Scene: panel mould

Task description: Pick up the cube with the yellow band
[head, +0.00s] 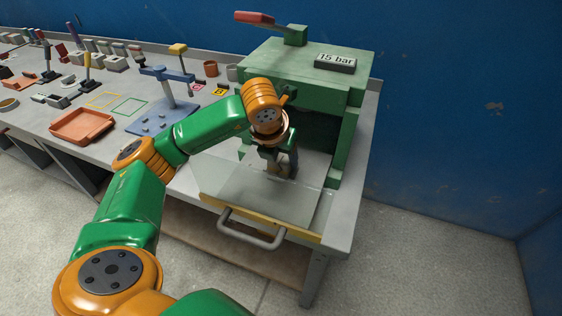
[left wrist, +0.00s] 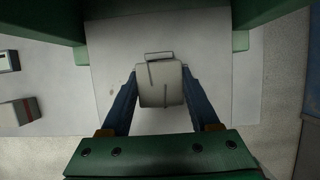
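My left gripper (head: 280,165) is inside the front opening of the green press, low over its pale plate. In the left wrist view its two fingers (left wrist: 160,88) are on both sides of a grey block (left wrist: 160,85) and appear to touch it. The block has dark lines on its face; no yellow band shows on it. Two small banded blocks lie at the left of the wrist view: one with a dark blue band (left wrist: 8,58), one with a red band (left wrist: 20,112). I cannot make out a yellow-banded cube. My right gripper is not in view.
The green press (head: 310,75) has a red-ended lever and a "15 bar" sign. Its plate (head: 270,196) has a yellow front edge and grey handle (head: 250,232). An orange tray (head: 82,126), a blue stand (head: 165,110) and several blocks and tools cover the bench leftward.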

